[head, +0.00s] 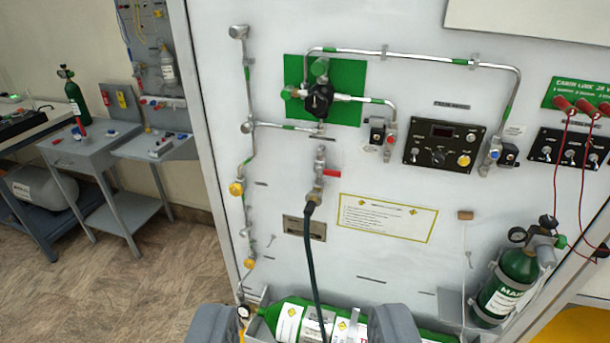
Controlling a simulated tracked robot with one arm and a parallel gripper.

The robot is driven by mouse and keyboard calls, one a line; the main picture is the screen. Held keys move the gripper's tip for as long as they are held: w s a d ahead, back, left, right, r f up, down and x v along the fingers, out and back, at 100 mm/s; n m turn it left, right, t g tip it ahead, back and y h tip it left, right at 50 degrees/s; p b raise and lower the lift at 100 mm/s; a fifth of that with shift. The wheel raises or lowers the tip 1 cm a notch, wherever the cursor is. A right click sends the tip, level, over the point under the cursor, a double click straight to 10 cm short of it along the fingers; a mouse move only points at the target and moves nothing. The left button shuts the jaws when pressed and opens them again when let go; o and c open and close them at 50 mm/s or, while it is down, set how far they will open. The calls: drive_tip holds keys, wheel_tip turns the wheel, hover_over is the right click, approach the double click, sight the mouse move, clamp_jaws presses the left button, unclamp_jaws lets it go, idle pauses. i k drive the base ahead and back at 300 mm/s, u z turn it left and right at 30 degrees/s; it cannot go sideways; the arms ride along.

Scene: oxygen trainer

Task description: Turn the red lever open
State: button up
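The red lever (332,173) is on a small inline valve on the white panel, near the middle of the head view. It points to the right, roughly level, across the vertical line. A dark hose (312,255) hangs from the fitting below the valve. My gripper (303,326) shows at the bottom edge as two grey fingers set wide apart. It is open, low in the picture and apart from the lever. I see nothing held between the fingers, though their lower parts are cut off by the frame.
A green cylinder (290,318) lies along the panel's foot, behind the fingers. Metal pipes (415,54), a black regulator (319,100) and a control box (443,145) surround the lever. Another green cylinder (519,275) stands right. The floor (150,285) at left is clear.

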sight(328, 173)
drive_tip(key=u, duration=0.05)
drive_tip(key=k, duration=0.9)
drive_tip(key=z, duration=0.15)
drive_tip(key=i, duration=0.9)
drive_tip(key=u, duration=0.05)
drive_tip(key=k, duration=0.6)
drive_tip(key=z, duration=0.45)
drive_tip(key=i, duration=1.1)
drive_tip(key=u, duration=0.55)
